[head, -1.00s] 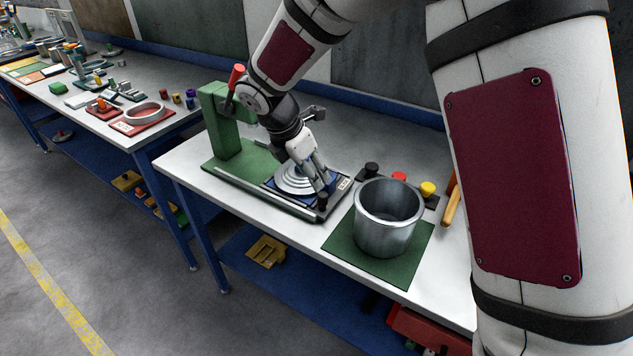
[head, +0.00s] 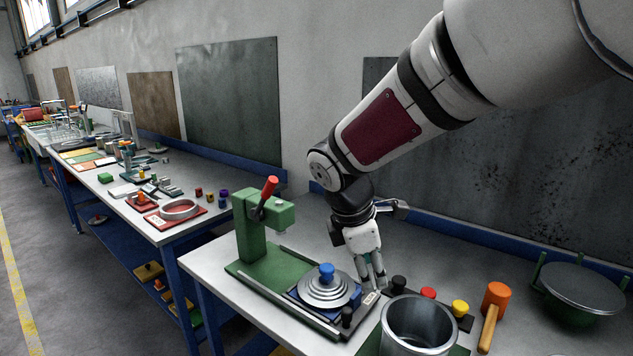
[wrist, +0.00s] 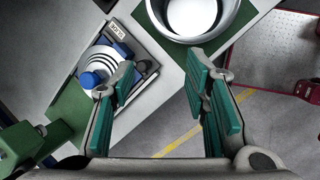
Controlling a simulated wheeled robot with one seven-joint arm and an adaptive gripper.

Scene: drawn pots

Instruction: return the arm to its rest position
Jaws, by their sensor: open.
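My gripper (head: 372,278) is above the near workbench in the head view, beside a stepped silver disc stack with a blue knob (head: 327,273). In the wrist view my gripper (wrist: 168,92) has its green-padded fingers spread apart with nothing between them. The disc stack also shows in the wrist view (wrist: 100,67), left of the fingers. It sits on a dark plate by the green press (head: 250,225) with a red handle. My arm reaches in from the upper right of the head view.
A metal pot (head: 418,325) stands close to the right of my gripper. Black, red and yellow knobs (head: 428,293) and an orange mallet (head: 494,305) lie behind it. A second bench (head: 215,211) extends left.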

